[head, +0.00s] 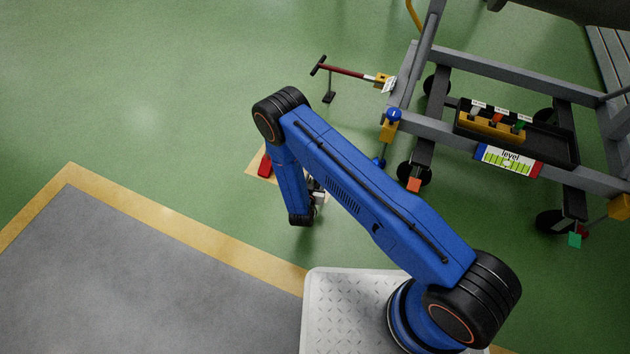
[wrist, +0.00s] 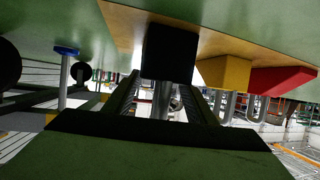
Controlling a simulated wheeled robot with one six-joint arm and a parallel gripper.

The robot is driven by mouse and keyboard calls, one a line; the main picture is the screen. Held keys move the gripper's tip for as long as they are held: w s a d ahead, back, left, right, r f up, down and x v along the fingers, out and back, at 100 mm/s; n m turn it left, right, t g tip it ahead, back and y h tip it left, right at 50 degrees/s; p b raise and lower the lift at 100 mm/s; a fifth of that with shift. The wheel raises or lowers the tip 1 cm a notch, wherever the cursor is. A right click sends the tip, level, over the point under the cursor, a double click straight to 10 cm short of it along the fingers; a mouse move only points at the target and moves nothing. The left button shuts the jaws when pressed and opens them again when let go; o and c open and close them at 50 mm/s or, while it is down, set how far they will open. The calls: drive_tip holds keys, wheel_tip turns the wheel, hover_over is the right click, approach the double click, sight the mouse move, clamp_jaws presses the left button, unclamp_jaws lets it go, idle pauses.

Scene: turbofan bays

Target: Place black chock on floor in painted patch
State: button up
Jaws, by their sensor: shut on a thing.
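The black chock (wrist: 170,54) sits between the two finger tips of my gripper (wrist: 168,80) in the wrist view, and the gripper is shut on it. The chock is at the tan painted patch (wrist: 122,22) on the floor; I cannot tell whether it touches the floor. A yellow chock (wrist: 224,73) and a red chock (wrist: 281,80) stand in a row beside it on the patch. In the head view the red chock (head: 265,166) and a corner of the patch (head: 254,173) show left of my arm. My arm hides most of the patch, the black chock and the yellow chock there.
A grey wheeled stand (head: 480,65) with a black tray (head: 560,150) and a level label is to the right. A red-handled tow bar (head: 345,70) reaches out from it. Grey floor edged in yellow (head: 210,241) lies at lower left. Green floor at upper left is clear.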

drive_tip(key=o, duration=1.4)
drive_tip(key=v, duration=1.2)
